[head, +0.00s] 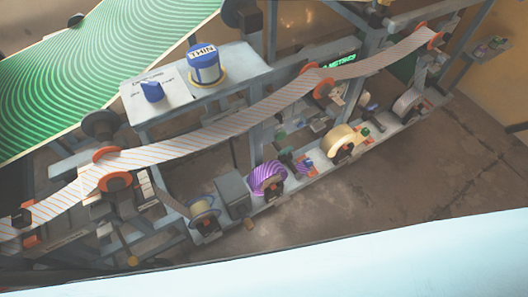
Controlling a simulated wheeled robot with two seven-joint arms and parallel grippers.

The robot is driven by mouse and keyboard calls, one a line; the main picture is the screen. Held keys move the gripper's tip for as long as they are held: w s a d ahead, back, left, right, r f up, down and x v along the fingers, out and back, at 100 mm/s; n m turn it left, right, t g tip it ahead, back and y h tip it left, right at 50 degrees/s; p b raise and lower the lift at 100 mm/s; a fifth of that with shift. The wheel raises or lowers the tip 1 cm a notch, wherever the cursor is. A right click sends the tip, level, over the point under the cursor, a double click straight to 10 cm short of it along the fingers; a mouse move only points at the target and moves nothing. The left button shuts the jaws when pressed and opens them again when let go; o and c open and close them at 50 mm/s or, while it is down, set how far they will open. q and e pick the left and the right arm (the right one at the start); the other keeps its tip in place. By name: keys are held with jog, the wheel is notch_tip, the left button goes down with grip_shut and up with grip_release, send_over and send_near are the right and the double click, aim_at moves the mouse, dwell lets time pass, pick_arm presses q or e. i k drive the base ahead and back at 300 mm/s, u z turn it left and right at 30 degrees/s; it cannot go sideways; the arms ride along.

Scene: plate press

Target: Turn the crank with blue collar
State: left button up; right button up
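I cannot clearly make out a crank with a blue collar. A small part with red and blue on it (309,163) sits on the lower rail, right of the purple striped roll (268,179); it is too small to tell whether it is a crank. A blue knob (152,91) and a blue can (204,65) labelled THIN, with a yellow ring at its base, are on the grey panel at the upper left. Neither of my grippers is in view.
A striped paper band (220,133) runs diagonally over orange-rimmed rollers. Below it, a cream roll (343,138) and a grey box (233,195) stand on the rail. A green patterned sheet (95,75) fills the upper left. Bare floor (420,165) lies right of the machine.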

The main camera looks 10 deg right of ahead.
aim_at(242, 210)
jog(key=u, duration=0.45)
jog(key=k, duration=1.1)
jog(key=z, duration=0.1)
jog(key=i, duration=0.7)
jog(key=u, duration=0.2)
